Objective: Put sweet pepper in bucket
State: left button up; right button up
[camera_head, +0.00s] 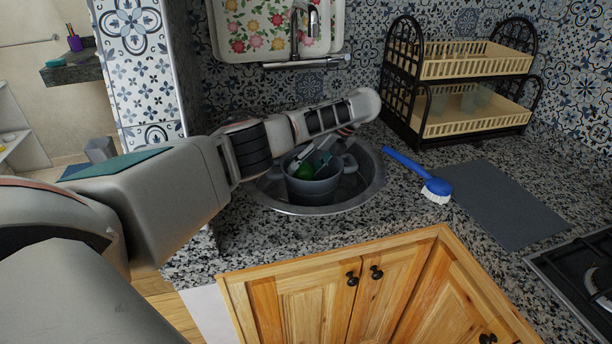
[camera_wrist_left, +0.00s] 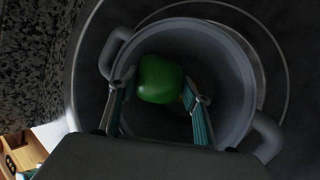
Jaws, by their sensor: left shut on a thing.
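The green sweet pepper (camera_head: 304,172) shows at the mouth of the grey two-handled bucket (camera_head: 312,191), which stands upright in the round sink. My left gripper (camera_head: 311,162) reaches down into the bucket's opening and is shut on the pepper. In the left wrist view, the pepper (camera_wrist_left: 159,79) lies between the tips of the two teal fingers (camera_wrist_left: 160,88), within the bucket's rim (camera_wrist_left: 238,75). Whether the pepper touches the bucket's floor cannot be told. My right gripper is not in view.
The metal sink (camera_head: 338,208) surrounds the bucket, with the tap (camera_head: 296,40) behind. A blue brush (camera_head: 420,177) and a dark grey mat (camera_head: 505,203) lie to the right. A two-tier rack (camera_head: 462,90) stands at the back right, and a hob (camera_head: 585,275) is at the right edge.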

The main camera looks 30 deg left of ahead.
pick_arm(q)
jog(key=shift+f, duration=0.7)
jog(key=shift+r, duration=0.2)
jog(key=shift+f, duration=0.6)
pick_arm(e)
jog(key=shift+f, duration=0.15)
pick_arm(q)
jog(key=o, duration=0.9)
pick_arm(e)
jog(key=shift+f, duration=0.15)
